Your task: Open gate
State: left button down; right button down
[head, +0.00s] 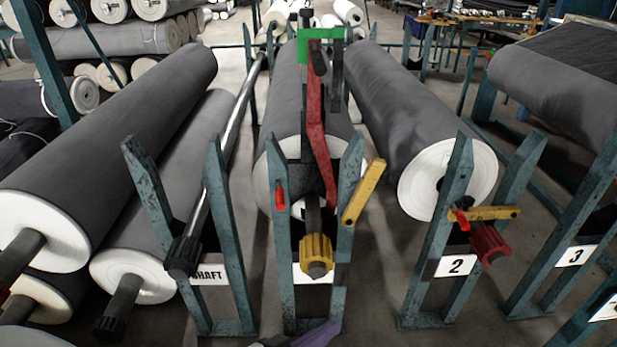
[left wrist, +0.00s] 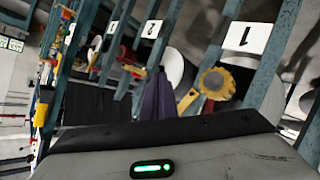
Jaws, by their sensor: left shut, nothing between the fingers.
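The rack marked 1 has a yellow bar (head: 363,192) on its right post, tilted steeply up and to the right, clear of the gap between the posts. A dark shaft with a yellow knob (head: 316,254) lies between these posts; the knob also shows in the left wrist view (left wrist: 217,82). At rack 2 another yellow bar (head: 490,213) lies nearly level across the posts. My left gripper (head: 318,335) shows as purple fingers at the bottom edge, low in front of rack 1; in the left wrist view its fingers (left wrist: 158,97) are together and empty. My right gripper is not in view.
A red piece (head: 315,120) with a green top (head: 305,45) stands over the roll at rack 1. Grey rolls lie on both sides. Some bare floor (head: 375,285) shows between racks 1 and 2.

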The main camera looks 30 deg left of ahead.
pick_arm(q)
jog(key=w+a+r+n+t+y+b, duration=0.1)
jog(key=w+a+r+n+t+y, duration=0.1)
jog(key=w+a+r+n+y, duration=0.65)
jog(key=w+a+r+n+t+y+b, duration=0.15)
jog(key=w+a+r+n, duration=0.35)
jog(key=a+n, duration=0.7)
jog(key=w+d+r+n, duration=0.2)
jog(key=w+r, duration=0.1)
jog(key=w, duration=0.6)
jog(key=shift+w+d+n+t, duration=0.2)
jog(key=shift+w+n+t, duration=0.15)
jog(key=shift+w, duration=0.05)
jog(key=shift+r+p, duration=0.2)
jog(key=shift+p, duration=0.1)
